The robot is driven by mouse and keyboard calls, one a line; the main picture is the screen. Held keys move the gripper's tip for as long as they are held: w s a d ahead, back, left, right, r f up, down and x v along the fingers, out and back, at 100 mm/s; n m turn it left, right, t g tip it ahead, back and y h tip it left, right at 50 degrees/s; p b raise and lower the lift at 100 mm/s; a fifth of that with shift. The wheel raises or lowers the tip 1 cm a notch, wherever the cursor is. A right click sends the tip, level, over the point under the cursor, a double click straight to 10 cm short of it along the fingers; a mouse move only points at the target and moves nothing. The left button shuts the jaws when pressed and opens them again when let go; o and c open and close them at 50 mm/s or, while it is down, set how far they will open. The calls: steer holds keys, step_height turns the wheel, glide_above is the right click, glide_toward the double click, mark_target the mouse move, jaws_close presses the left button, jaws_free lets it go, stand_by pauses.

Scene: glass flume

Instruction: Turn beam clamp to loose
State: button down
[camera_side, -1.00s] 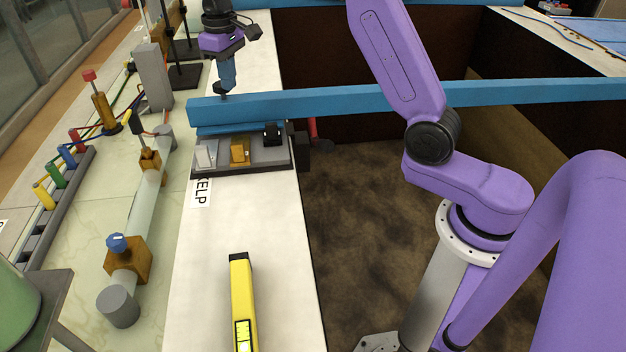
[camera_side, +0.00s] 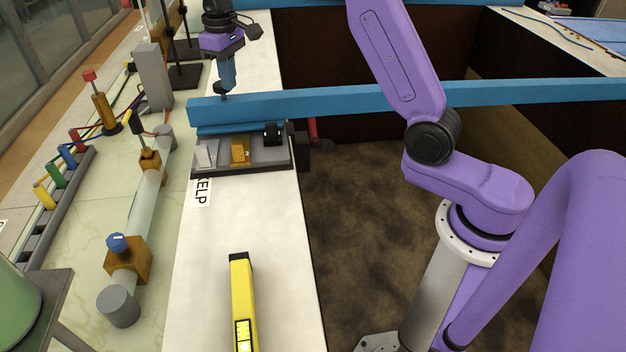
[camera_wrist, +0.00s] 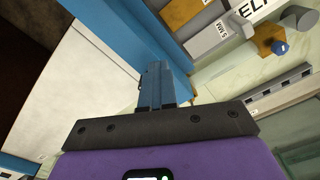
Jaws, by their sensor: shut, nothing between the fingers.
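My gripper (camera_side: 224,92) points down above the white ledge, just behind the near end of the blue beam (camera_side: 340,98). Its blue fingers are shut and empty; in the wrist view they show closed together (camera_wrist: 157,72). A dark fitting with a red lever (camera_side: 313,130) sits at the ledge's inner edge, on the near side of the beam; it looks like the beam clamp, but no marking for loose or tight is readable. My gripper is apart from it, to the left and behind. The wrist view does not clearly show the clamp.
A tray (camera_side: 277,168) holds grey, brass and black blocks beside the beam. A yellow level (camera_side: 242,300) lies on the near ledge (camera_side: 285,270). A pipe with a blue knob (camera_side: 116,242) and coloured plugs stand at left. The dark flume bed lies right of the ledge.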

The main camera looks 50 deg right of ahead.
steer(key=shift+d+f, duration=0.3)
steer(key=shift+d, duration=0.3)
steer(key=shift+d+f, duration=0.3)
steer(key=shift+d, duration=0.25)
steer(key=shift+w+d, duration=0.2)
steer(key=shift+d, duration=0.1)
steer(key=shift+w+d, duration=0.15)
steer(key=shift+d, duration=0.1)
steer(key=shift+s+d, duration=0.2)
steer(key=shift+s, duration=0.15)
step_height(320, 180, up, 6)
steer(key=shift+a+r, duration=0.15)
steer(key=shift+a, duration=0.15)
steer(key=shift+w, duration=0.1)
